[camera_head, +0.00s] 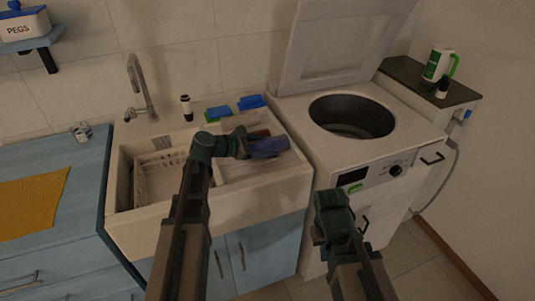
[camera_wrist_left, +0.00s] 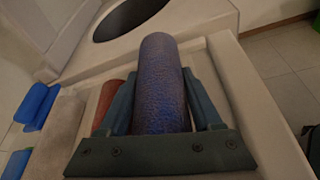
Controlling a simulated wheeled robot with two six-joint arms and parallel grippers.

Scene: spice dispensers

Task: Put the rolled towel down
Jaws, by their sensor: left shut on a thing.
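A dark blue rolled towel (camera_head: 270,147) is between the fingers of my left gripper (camera_head: 246,145), at the right side of the sink. In the left wrist view the towel (camera_wrist_left: 160,80) stands out lengthwise between the two fingers (camera_wrist_left: 162,112), which are shut on it. I cannot tell whether it touches the ledge below. A red roll (camera_head: 258,133) lies beside it, also in the left wrist view (camera_wrist_left: 106,105). My right gripper (camera_head: 332,208) hangs in front of the washing machine; its fingers are not clear.
The sink (camera_head: 120,185) holds a white basket (camera_head: 158,175) on its left. Blue items (camera_head: 250,102) lie on the back rim near a small dark-capped bottle (camera_head: 186,107). The top-loading washer (camera_head: 395,120) stands open at right.

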